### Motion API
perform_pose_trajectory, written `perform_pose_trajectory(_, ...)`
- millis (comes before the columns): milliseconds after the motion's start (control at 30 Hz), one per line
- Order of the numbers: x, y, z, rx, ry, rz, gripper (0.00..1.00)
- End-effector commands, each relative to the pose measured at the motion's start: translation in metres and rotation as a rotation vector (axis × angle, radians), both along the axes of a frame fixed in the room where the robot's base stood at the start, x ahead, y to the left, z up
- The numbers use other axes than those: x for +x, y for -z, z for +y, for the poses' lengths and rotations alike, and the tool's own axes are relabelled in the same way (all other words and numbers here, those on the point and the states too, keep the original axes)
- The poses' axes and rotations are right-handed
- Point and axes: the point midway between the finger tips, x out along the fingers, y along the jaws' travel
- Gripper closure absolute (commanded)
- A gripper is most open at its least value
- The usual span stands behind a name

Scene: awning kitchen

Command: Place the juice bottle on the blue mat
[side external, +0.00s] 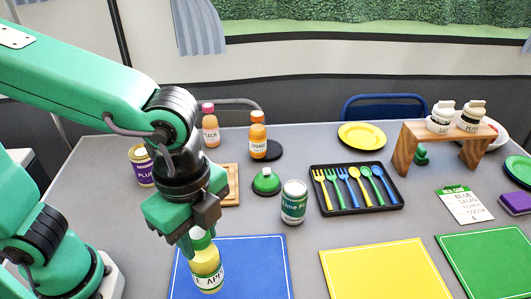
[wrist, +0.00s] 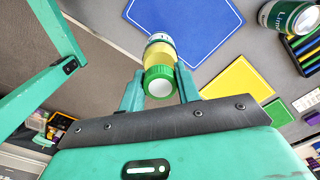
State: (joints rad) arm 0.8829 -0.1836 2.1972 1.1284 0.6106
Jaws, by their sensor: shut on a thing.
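The bottle is upright in the side view, in front of the left part of the blue mat (side external: 252,262). In the wrist view my gripper (wrist: 160,84) has one finger on each side of the bottle (wrist: 160,52), whose green-and-white cap faces the camera. The blue mat (wrist: 192,25) lies just beyond and to the right of it there. I cannot tell how high the bottle is above the table.
A yellow mat (side external: 385,272) and a green mat (side external: 490,262) lie to the right. The blue mat's visible surface is bare.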

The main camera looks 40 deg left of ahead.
Motion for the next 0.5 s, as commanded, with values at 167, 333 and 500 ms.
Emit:
perform_pose_trajectory(167,0.025,0.016,0.010,0.001,-0.006,0.001,1.00)
perform_pose_trajectory(333,0.048,0.031,0.019,0.001,-0.005,0.001,1.00)
perform_pose_trajectory(500,0.065,0.041,0.025,0.000,-0.003,0.000,1.00)
